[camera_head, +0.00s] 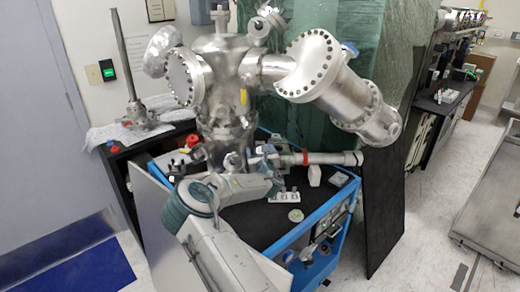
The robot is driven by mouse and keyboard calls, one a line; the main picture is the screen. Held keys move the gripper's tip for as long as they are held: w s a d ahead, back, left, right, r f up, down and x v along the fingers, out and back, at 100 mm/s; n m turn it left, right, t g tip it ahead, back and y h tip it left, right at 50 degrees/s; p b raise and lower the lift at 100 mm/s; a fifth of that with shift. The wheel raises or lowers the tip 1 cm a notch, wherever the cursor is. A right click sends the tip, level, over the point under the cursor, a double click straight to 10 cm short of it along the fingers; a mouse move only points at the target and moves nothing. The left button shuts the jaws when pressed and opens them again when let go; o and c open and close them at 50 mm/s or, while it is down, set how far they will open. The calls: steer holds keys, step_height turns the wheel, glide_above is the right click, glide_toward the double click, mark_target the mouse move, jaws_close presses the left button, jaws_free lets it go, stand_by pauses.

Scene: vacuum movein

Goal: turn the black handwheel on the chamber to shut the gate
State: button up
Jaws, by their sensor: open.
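The metal vacuum chamber (222,75) stands upright on the cart, with round bolted flanges on its sides. My arm reaches up from the bottom of the picture in front of the chamber's lower part. My gripper (268,156) is small in the picture, beside the chamber's lower column and near the left end of a horizontal metal tube (330,158). It is open, and I see nothing held in it. I cannot clearly make out the black handwheel; it may be hidden by my arm or blend into the dark fittings. Contact between gripper and wheel cannot be told.
The blue-edged cart (310,220) has a dark top with small white parts on it. A large bolted cylinder (345,90) juts out to the right. A black panel (383,210) leans at the cart's right. Open floor (430,220) lies further right.

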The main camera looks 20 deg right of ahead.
steer(key=shift+w, duration=0.2)
steer(key=c, duration=1)
steer(key=shift+o, duration=0.2)
steer(key=shift+f+m+b, duration=0.2)
steer(key=shift+m+b, duration=0.1)
steer(key=shift+b, duration=0.45)
